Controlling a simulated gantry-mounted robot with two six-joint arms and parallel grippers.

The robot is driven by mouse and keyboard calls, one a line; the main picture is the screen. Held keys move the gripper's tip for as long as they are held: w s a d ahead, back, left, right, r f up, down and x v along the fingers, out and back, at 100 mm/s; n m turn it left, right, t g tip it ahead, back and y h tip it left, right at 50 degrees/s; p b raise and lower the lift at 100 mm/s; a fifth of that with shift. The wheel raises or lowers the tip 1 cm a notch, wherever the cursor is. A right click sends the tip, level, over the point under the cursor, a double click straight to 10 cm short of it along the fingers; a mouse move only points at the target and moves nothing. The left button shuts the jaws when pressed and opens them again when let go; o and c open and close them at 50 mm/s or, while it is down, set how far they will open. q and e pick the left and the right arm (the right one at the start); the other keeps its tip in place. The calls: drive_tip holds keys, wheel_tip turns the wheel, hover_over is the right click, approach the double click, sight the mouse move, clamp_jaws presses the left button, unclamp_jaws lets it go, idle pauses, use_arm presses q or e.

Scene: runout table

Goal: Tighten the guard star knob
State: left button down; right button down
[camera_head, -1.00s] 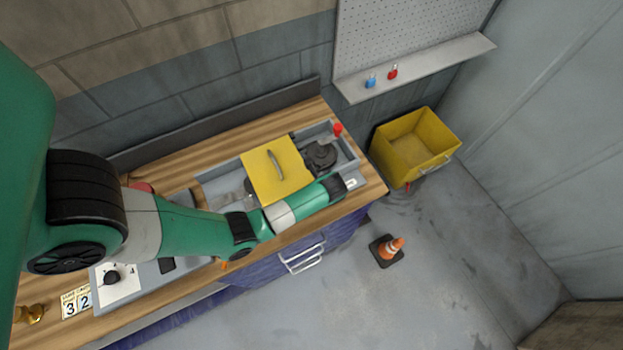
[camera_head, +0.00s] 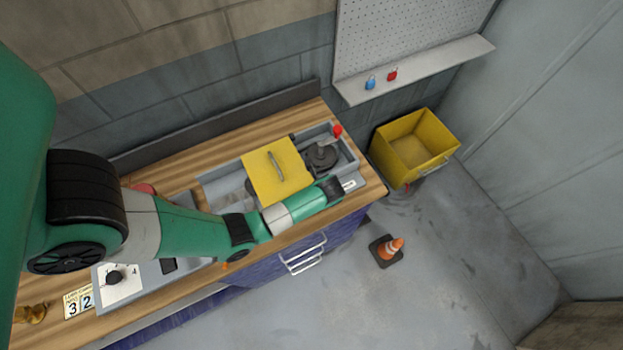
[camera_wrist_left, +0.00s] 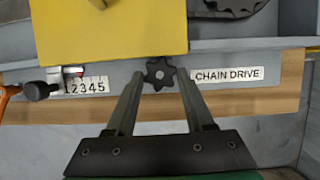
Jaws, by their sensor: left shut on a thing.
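The black star knob (camera_wrist_left: 160,73) sits at the lower edge of the yellow guard (camera_wrist_left: 110,28) in the left wrist view, on the grey rail. My left gripper (camera_wrist_left: 160,78) is shut on it, with one finger on each side. In the head view the yellow guard (camera_head: 272,175) lies over the grey machine tray on the bench. My left arm reaches along the bench's front edge to the guard's front right corner. The knob and fingertips are hidden there by my wrist. My right gripper is in neither view.
A CHAIN DRIVE label (camera_wrist_left: 228,75) is right of the knob. A small black knob (camera_wrist_left: 38,90) and a number plate (camera_wrist_left: 86,86) are left of it. A dark round part (camera_head: 321,155) and a red knob (camera_head: 338,130) are beyond the guard. A yellow bin (camera_head: 410,150) stands right of the bench.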

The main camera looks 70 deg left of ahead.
use_arm(q)
drive_tip(key=m+p, duration=0.1)
drive_tip(key=p, duration=0.1)
drive_tip(key=m+t+p, duration=0.1)
drive_tip(key=m, duration=0.1)
drive_tip(key=shift+s+r+p, duration=0.2)
drive_tip(key=shift+r+p, duration=0.1)
drive_tip(key=shift+p, duration=0.1)
drive_tip(key=shift+f+m+t+p, duration=0.2)
drive_tip(key=shift+m+t+p, duration=0.4)
drive_tip(key=shift+m+p, duration=0.5)
drive_tip(key=shift+c, duration=1.4)
unclamp_jaws()
drive_tip(key=shift+f+b, duration=0.1)
drive_tip(key=shift+b, duration=0.2)
